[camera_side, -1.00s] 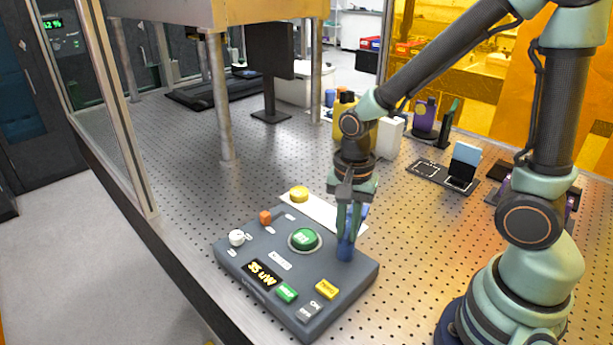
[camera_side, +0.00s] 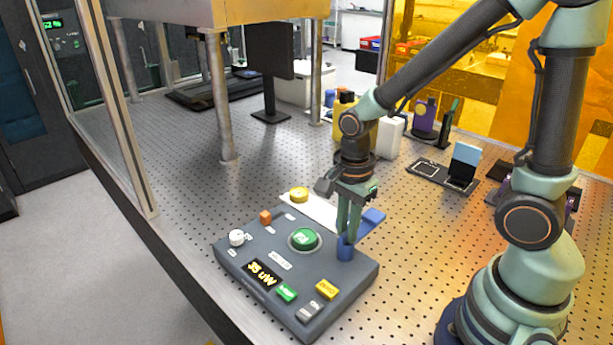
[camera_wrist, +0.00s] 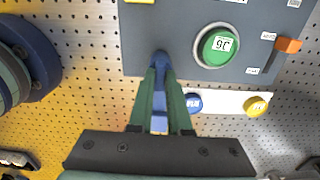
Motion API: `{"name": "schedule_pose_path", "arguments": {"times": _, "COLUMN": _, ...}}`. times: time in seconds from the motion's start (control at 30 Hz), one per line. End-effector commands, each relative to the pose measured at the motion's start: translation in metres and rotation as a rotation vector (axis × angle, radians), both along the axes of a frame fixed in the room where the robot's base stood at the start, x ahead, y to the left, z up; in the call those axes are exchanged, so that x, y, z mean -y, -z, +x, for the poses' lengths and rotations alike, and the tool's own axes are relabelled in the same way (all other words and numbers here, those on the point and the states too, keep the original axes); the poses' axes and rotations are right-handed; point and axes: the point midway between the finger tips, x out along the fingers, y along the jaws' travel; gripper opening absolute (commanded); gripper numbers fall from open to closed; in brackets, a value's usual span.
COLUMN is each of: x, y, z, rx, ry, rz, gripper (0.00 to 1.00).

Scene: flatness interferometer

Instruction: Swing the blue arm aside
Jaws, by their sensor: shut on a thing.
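The blue arm (camera_side: 373,216) sits on a blue upright post (camera_side: 345,249) at the back right of a dark grey control panel (camera_side: 240,270). Its end sticks out past the panel's back edge, to the right of my gripper. My gripper (camera_side: 347,230) points down and is shut on the blue arm near the post. In the wrist view the blue arm (camera_wrist: 159,123) runs between the two green fingers (camera_wrist: 160,80), away from the panel. The fingers hide part of it.
The panel carries a large green button (camera_side: 304,239), an orange block (camera_side: 265,217), a white knob (camera_side: 236,237) and a yellow button (camera_side: 327,289). Behind it lies a white strip (camera_wrist: 225,102) with a blue button (camera_wrist: 193,103) and a yellow knob (camera_side: 299,194).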

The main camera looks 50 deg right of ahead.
Motion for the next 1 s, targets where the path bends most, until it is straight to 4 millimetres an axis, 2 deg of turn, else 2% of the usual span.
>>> {"name": "schedule_pose_path", "arguments": {"times": 0.17, "x": 0.000, "y": -0.001, "z": 0.001, "rx": 0.001, "ry": 0.004, "rz": 0.000, "gripper": 0.00}}
{"name": "schedule_pose_path", "arguments": {"times": 0.2, "x": 0.000, "y": -0.001, "z": 0.001, "rx": 0.001, "ry": 0.004, "rz": 0.000, "gripper": 0.20}}
{"name": "schedule_pose_path", "arguments": {"times": 0.27, "x": 0.000, "y": -0.001, "z": 0.001, "rx": 0.001, "ry": 0.004, "rz": 0.000, "gripper": 0.43}}
{"name": "schedule_pose_path", "arguments": {"times": 0.3, "x": 0.000, "y": -0.001, "z": 0.000, "rx": 0.001, "ry": 0.003, "rz": 0.000, "gripper": 0.46}}
{"name": "schedule_pose_path", "arguments": {"times": 0.67, "x": 0.000, "y": -0.003, "z": 0.000, "rx": 0.002, "ry": 0.001, "rz": 0.000, "gripper": 0.46}}
{"name": "schedule_pose_path", "arguments": {"times": 0.87, "x": 0.000, "y": -0.028, "z": 0.001, "rx": 0.008, "ry": 0.001, "rz": 0.001, "gripper": 0.46}}
{"name": "schedule_pose_path", "arguments": {"times": 1.0, "x": 0.000, "y": -0.059, "z": 0.002, "rx": 0.009, "ry": 0.001, "rz": 0.001, "gripper": 0.46}}
